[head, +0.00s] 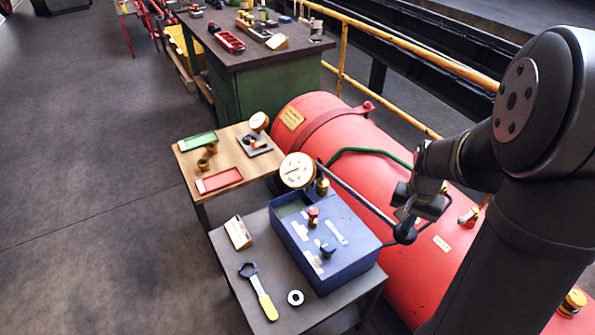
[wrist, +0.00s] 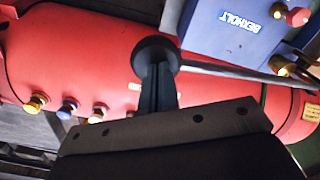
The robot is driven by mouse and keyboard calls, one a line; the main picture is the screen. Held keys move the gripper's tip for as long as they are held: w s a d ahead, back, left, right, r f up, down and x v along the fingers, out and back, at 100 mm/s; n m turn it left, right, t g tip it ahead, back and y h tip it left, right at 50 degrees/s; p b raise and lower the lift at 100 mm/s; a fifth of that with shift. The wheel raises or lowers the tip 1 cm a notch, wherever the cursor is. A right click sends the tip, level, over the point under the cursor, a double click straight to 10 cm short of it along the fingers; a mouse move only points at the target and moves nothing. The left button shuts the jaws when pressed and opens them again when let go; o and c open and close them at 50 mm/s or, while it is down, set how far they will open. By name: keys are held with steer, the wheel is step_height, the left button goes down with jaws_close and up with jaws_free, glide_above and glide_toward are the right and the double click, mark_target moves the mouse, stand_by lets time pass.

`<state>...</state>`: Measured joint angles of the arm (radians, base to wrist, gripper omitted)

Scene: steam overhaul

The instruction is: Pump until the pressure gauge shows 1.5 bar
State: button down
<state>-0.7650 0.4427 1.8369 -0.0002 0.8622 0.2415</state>
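The pump is a blue box (head: 325,240) on the grey table, with a red knob (head: 313,217) and a dark blue knob (head: 328,251) on top. A round cream pressure gauge (head: 297,170) stands at its back; its needle reading is too small to tell. A long dark lever (head: 360,195) slopes from the pump's back down to the right and ends in a black ball (head: 404,234). My gripper (head: 405,215) is just above the ball. In the wrist view, its close-together fingers (wrist: 157,88) meet the ball (wrist: 154,50), which looks wider than them.
A red boiler (head: 350,145) lies right behind the pump, with a green pipe and several valves. A spanner (head: 259,290), a ring (head: 295,297) and a small sign (head: 238,232) lie on the grey table. A wooden table with trays (head: 183,165) stands behind.

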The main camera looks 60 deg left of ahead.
step_height(320, 180, down, 12)
step_height(320, 180, up, 16)
steer(key=shift+r, duration=0.1)
stand_by(0.9)
stand_by(0.4)
stand_by(2.9)
stand_by(0.4)
stand_by(2.9)
